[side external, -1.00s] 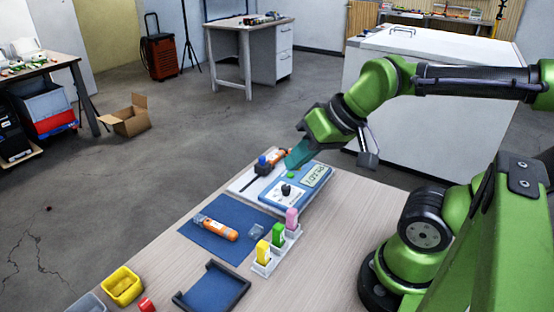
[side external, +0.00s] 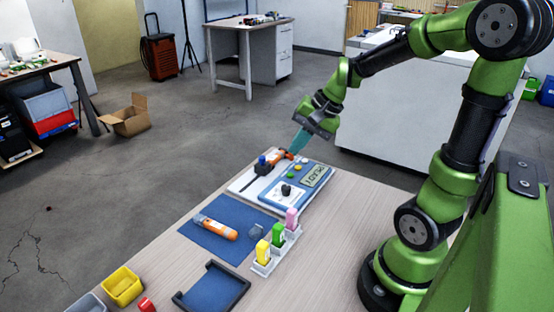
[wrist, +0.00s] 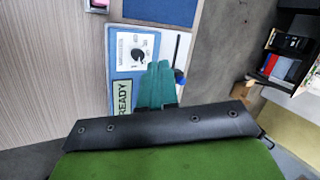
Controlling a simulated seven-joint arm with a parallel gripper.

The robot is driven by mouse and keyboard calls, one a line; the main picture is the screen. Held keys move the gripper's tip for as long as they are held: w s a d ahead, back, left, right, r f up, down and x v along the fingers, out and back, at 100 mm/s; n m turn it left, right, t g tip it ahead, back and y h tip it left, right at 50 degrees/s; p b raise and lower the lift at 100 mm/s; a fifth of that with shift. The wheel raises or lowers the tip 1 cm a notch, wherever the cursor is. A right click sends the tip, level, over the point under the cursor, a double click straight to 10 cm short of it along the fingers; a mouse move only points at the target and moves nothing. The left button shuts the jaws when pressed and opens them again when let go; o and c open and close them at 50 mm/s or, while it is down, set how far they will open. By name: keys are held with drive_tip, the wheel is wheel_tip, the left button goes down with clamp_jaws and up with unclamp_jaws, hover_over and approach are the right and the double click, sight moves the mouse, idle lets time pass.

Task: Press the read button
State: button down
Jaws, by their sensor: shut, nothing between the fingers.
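The blue meter box (side external: 272,204) stands on the table, with a display (side external: 315,176), a black knob (side external: 286,189), and small green (side external: 291,175) and yellow (side external: 298,167) buttons. I cannot read which button is the read button. In the wrist view the display (wrist: 122,98) reads READY and the knob (wrist: 137,54) shows, while the buttons are hidden behind my fingers. My gripper (side external: 294,152) has teal fingers, shut and empty, pointing down above the far end of the box, near the orange-handled probe (side external: 274,163). The fingertips (wrist: 160,68) also show in the wrist view.
A blue mat (side external: 205,240) with an orange-and-grey tool (side external: 217,228) lies in front of the box. A white holder (side external: 264,268) with yellow, green and pink pieces stands beside it. A dark tray (side external: 212,288) and yellow bin (side external: 122,286) are nearer. The table's right side is clear.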

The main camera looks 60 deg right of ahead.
sight(308, 161)
drive_tip(key=w+d+f+m+t, duration=0.2)
drive_tip(key=d+m, duration=0.3)
drive_tip(key=d, duration=0.4)
drive_tip(key=w+d+f+m+t, duration=0.1)
drive_tip(key=w+d+m, duration=0.3)
drive_tip(key=d, duration=0.5)
drive_tip(key=shift+f+m+t+h, duration=0.35)
drive_tip(key=shift+f+m, duration=0.3)
drive_tip(key=shift+m, duration=0.45)
drive_tip(key=shift+d, duration=0.1)
drive_tip(key=shift+f, duration=4.45)
drive_tip(key=shift+f, duration=0.1)
drive_tip(key=shift+f, duration=0.3)
